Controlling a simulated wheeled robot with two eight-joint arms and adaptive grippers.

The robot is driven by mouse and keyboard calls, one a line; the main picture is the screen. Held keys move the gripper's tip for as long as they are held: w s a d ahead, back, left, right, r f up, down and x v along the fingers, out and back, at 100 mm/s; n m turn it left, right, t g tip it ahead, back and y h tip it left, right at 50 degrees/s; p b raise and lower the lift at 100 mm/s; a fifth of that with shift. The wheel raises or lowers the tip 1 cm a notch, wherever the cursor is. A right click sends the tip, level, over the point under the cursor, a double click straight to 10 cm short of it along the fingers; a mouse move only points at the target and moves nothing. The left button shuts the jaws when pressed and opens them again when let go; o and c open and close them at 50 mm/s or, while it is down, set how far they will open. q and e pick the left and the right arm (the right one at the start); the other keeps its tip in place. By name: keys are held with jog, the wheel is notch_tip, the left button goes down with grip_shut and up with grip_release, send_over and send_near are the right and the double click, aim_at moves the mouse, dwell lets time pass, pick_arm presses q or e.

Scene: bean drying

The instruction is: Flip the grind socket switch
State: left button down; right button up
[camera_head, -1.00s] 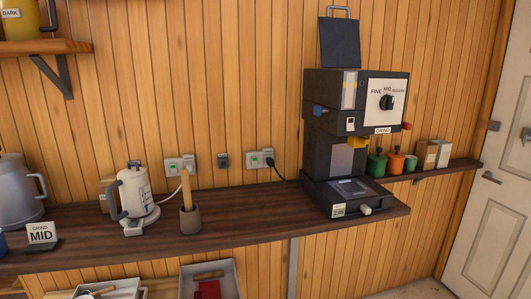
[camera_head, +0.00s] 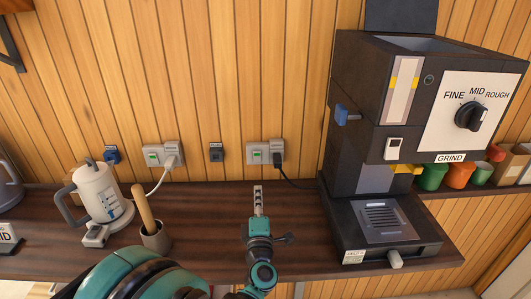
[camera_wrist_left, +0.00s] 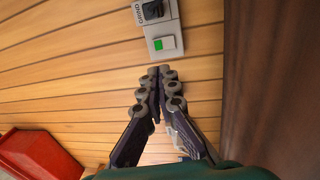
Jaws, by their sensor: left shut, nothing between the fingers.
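The grind socket (camera_head: 265,152) is a pale wall plate above the counter, with a black plug in its right part. Its switch (camera_head: 256,154) shows a green patch. In the wrist view the socket plate (camera_wrist_left: 176,27) is at the top, and the switch (camera_wrist_left: 164,43) is a white rocker with green at one end. My left gripper (camera_head: 258,188) is shut and empty, below the socket in the head view. In the wrist view its fingertips (camera_wrist_left: 159,71) lie just below the switch, with a visible gap. My right gripper is not in view.
The grinder (camera_head: 385,110) stands to the right, its black cable running to the socket. A second socket (camera_head: 161,155), a kettle (camera_head: 98,190) and a tool cup (camera_head: 156,239) are to the left. The dark counter (camera_head: 215,205) is clear around my gripper.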

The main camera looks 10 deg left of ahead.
pick_arm(q)
jog(key=b, duration=0.2)
send_near(256, 154)
jog(key=x, duration=0.6)
jog(key=shift+f, duration=0.25)
jog(key=shift+w+r, duration=0.1)
jog(key=shift+w, duration=0.35)
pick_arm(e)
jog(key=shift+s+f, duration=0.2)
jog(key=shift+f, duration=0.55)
pick_arm(q)
jog(key=shift+w+a+r, duration=0.15)
jog(key=shift+w+r, duration=0.15)
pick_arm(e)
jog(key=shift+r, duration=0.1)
